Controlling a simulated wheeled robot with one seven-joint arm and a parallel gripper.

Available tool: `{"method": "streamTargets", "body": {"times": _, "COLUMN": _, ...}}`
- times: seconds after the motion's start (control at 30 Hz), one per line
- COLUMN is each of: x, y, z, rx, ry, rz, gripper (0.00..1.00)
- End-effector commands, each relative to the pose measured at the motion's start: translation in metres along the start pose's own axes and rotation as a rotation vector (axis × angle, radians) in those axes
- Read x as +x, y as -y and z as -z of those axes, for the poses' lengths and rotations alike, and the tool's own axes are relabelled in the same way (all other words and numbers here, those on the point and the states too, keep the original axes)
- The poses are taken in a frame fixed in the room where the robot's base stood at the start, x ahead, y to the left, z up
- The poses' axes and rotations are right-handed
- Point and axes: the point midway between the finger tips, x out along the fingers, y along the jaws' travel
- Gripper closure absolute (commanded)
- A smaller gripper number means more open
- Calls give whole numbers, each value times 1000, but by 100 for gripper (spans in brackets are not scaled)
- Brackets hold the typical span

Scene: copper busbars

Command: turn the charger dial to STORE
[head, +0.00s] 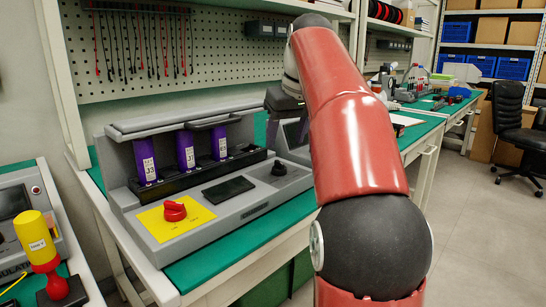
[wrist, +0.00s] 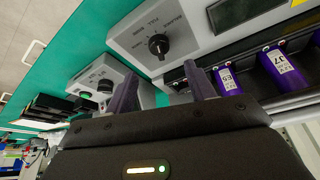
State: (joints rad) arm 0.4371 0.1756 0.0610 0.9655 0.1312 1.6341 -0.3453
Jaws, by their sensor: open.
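The grey charger (head: 215,213) stands on the green bench in the head view. Its small black dial (head: 278,168) is at the right end of its front panel. In the wrist view the dial (wrist: 158,45) sits on the charger panel (wrist: 190,25) with small printed labels around it, BALANCE and FULL among them. The dial's pointer setting is too small to read surely. My gripper (wrist: 162,72) is open and empty, its two dark fingers pointing toward the dial, which shows beyond and between the tips, apparently untouched. In the head view my arm partly hides the gripper.
Purple battery cells (head: 186,149) stand in the charger's rear slots. A red knob (head: 174,211) on a yellow plate and a dark display (head: 228,189) share the panel. Another grey device (wrist: 90,88) with a black knob stands beside the charger.

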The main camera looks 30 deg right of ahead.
Motion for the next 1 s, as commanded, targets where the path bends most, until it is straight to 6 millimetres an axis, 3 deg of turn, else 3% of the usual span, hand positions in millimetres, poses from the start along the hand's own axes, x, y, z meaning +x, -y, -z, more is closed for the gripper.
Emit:
{"method": "streamTargets", "body": {"times": 0.5, "x": 70, "y": 0, "z": 0, "rx": -1, "ry": 1, "rz": 1, "gripper": 46}}
{"method": "streamTargets", "body": {"times": 0.87, "x": 77, "y": 0, "z": 0, "rx": -1, "ry": -1, "rz": 0, "gripper": 46}}
{"method": "streamTargets", "body": {"times": 1.0, "x": 76, "y": 0, "z": 0, "rx": 0, "ry": -1, "rz": 0, "gripper": 60}}
